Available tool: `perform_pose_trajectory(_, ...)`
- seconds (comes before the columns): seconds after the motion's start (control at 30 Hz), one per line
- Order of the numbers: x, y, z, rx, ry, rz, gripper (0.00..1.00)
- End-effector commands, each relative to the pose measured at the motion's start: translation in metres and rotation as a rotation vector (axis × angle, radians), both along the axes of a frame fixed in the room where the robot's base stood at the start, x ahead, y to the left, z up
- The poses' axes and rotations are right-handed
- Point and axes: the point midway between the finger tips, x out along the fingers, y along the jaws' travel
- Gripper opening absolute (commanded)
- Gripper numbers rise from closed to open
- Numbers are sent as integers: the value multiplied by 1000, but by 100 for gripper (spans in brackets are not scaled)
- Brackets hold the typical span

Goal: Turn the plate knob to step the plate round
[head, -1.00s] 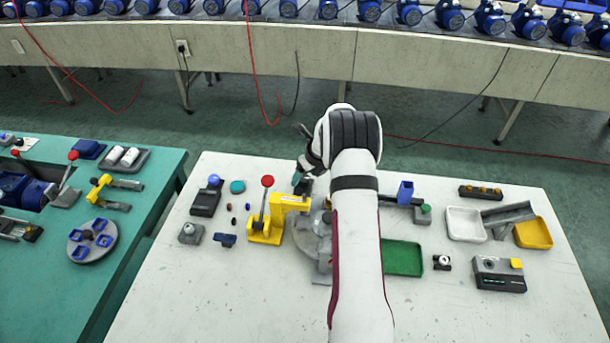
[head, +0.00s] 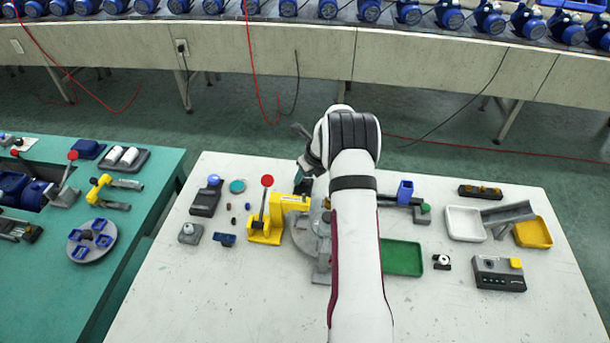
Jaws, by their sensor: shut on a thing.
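The round grey plate (head: 303,241) lies flat on the white table, beside the yellow press (head: 264,231) with its red-topped lever. My arm covers much of the plate's right side. My gripper (head: 306,187) is at the plate's far edge, just behind the yellow press arm, pointing down. It is shut on the plate knob, which its fingers and my wrist hide from this view.
A green tray (head: 402,257) and a rail with a blue block (head: 405,191) lie right of my arm. A white tray (head: 465,224), a yellow tray (head: 533,233) and a control box (head: 499,273) stand further right. The front left of the table is clear.

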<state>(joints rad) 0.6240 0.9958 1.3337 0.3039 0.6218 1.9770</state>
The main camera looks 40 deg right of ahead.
Motion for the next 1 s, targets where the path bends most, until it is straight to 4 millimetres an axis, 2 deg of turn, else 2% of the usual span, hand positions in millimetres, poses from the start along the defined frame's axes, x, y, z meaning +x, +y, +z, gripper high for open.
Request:
perform_pose_trajectory(0.27, -1, -1, 0, 2, 2, 124, 0)
perform_pose_trajectory(1.0, 1, -5, -1, 1, 3, 783, 0)
